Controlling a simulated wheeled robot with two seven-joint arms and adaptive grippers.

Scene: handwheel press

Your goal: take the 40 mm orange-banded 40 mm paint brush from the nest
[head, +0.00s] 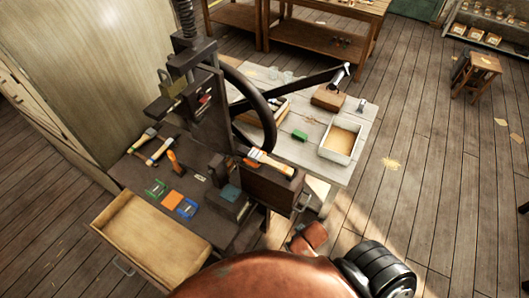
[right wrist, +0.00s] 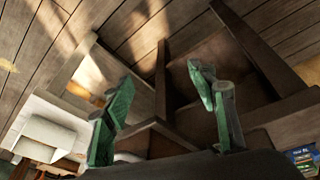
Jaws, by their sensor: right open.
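In the head view, a brush with a pale body and orange markings (head: 270,163) lies on top of a dark brown block (head: 272,184) to the right of the press (head: 208,112). I cannot make out its size or whether the block is the nest. A shorter orange item (head: 174,163) lies on the bench left of the press. Two more brushes (head: 143,139) lie farther left. In the right wrist view, my right gripper (right wrist: 160,80) has its green fingers spread wide, with nothing between them. My left gripper is out of view.
The press has a large dark handwheel (head: 262,108). An open, empty drawer (head: 150,232) juts from the bench. Green, orange (head: 172,200) and blue pieces lie behind it. A pale table behind holds a white tray (head: 342,142) and a green block (head: 300,135).

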